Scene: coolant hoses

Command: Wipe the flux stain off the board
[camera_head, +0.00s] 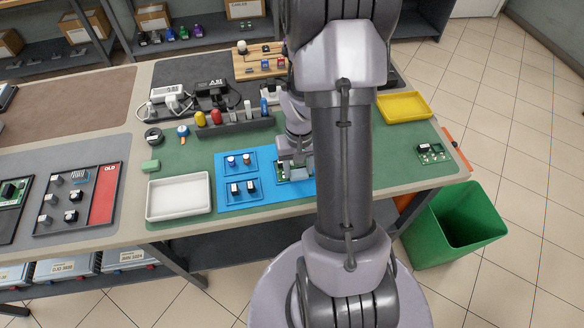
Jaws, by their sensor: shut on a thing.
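A small green board (282,177) lies on the blue mat (233,202), left of my arm, and only part of it shows. My gripper (294,169) is right above the board, pointing down and low over it. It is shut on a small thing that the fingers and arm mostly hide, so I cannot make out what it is. I cannot tell whether it touches the board. No stain can be made out from here. Another small green board (432,154) with parts on it lies at the right end of the table.
Small parts stand on the mat's left half. A white tray (178,211), a green block (150,166) and a tool rack (236,128) are around it. A yellow tray (403,107) is at back right. A green bin (455,230) stands on the floor.

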